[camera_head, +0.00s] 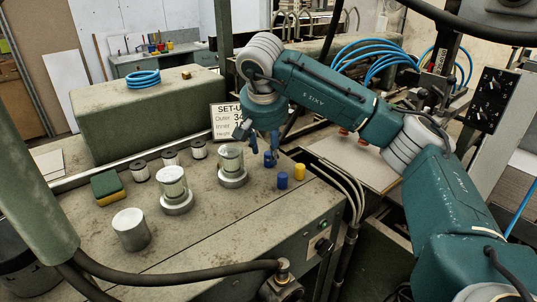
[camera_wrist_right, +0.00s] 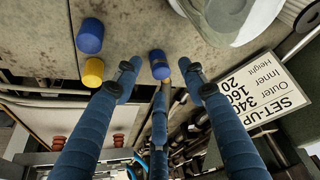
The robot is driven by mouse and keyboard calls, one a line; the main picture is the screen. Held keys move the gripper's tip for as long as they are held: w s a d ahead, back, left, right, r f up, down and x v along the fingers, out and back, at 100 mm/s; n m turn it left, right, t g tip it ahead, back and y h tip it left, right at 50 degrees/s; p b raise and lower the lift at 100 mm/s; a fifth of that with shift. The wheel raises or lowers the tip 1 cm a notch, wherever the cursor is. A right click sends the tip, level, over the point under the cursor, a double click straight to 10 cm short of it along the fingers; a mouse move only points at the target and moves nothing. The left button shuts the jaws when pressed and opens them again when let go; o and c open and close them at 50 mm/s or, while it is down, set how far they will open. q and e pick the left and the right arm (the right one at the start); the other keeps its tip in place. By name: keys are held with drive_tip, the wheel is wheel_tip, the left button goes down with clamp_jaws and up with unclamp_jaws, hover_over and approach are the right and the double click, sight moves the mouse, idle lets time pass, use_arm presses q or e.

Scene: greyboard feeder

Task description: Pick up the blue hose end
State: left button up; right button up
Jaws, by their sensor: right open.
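Two short blue cylinders stand on the green bench; I cannot tell which is the blue hose end. One blue piece (camera_head: 270,160) is just below the fingers of my right gripper (camera_head: 257,142). In the right wrist view this blue piece (camera_wrist_right: 159,64) appears between the spread blue fingertips (camera_wrist_right: 160,78). The other blue cylinder (camera_head: 282,180) stands nearer the bench's front edge, beside a yellow one (camera_head: 299,171); in the wrist view it is at upper left (camera_wrist_right: 90,36). My right gripper is open, pointing down, with nothing held. My left gripper is not in view.
Metal cylinders on round bases (camera_head: 231,162) stand close left of the gripper. A set-up sign (camera_head: 228,120) is behind it. A green-yellow sponge (camera_head: 106,186) and small spools (camera_head: 170,152) are further left. The bench's right edge is close to the blue pieces.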

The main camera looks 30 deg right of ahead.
drive_tip(key=shift+p+x, duration=0.35)
drive_tip(key=shift+x, duration=0.8)
drive_tip(key=shift+w+d+f, duration=0.15)
drive_tip(key=shift+f, duration=0.1)
drive_tip(key=shift+c, duration=1)
clamp_jaws()
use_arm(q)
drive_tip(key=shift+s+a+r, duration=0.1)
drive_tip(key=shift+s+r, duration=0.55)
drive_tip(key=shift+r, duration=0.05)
